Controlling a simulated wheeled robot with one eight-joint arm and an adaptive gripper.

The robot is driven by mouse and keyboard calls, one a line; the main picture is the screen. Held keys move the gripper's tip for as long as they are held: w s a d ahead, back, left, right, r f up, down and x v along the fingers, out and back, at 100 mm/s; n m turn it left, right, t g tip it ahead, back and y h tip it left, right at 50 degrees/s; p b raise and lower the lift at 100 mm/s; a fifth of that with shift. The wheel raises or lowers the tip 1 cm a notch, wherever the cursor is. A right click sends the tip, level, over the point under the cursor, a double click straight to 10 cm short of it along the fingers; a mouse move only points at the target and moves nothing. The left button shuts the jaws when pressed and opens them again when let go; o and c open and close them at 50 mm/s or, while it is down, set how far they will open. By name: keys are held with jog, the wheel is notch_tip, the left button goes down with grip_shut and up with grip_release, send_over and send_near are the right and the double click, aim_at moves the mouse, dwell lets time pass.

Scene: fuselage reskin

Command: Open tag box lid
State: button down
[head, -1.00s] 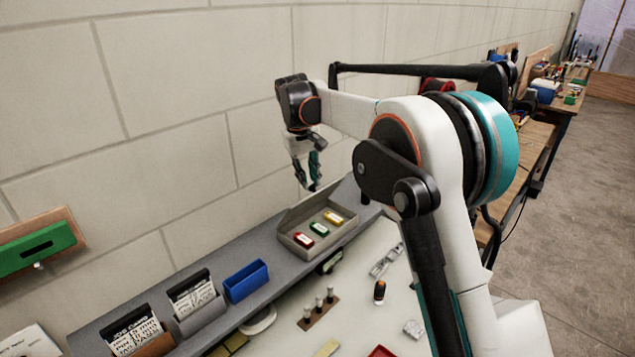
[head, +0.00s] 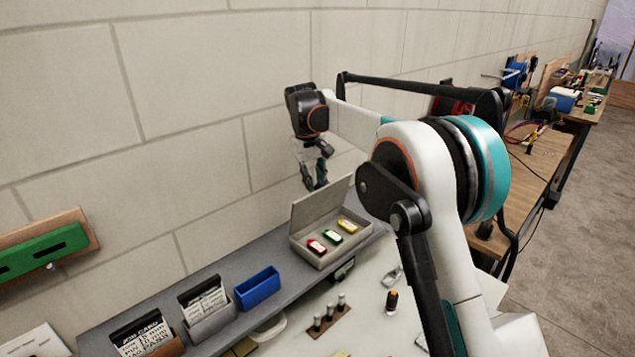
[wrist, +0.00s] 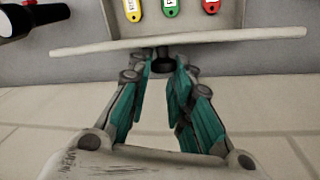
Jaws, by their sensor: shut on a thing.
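The grey tag box (head: 300,247) sits on the shelf against the wall. Its lid (head: 322,207) stands raised at the back, with the inner face showing. Red, green and yellow tags lie inside the box. My gripper (head: 317,186) is behind the lid's upper edge. In the wrist view, the lid (wrist: 230,36) shows nearly edge-on as a pale bar. My gripper's teal fingers (wrist: 162,72) are shut on a small dark knob (wrist: 163,66) on the lid's outer side. The fingertips partly hide the knob.
A blue bin (head: 258,287) and card holders (head: 205,305) stand on the shelf left of the box. A peg block (head: 329,320) and an orange-topped tool (head: 392,302) are on the pale worktop below. The wall is close behind my gripper.

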jog(key=shift+s+a, duration=0.15)
jog(key=shift+a, duration=0.25)
jog(key=c, duration=1.6)
grip_release()
jog(key=shift+o, duration=0.9)
jog(key=shift+s+a, duration=0.1)
jog(key=shift+a, duration=0.25)
notch_tip(320, 180, up, 12)
jog(key=s, duration=0.1)
jog(key=shift+a, duration=0.45)
jog(key=shift+d, duration=0.1)
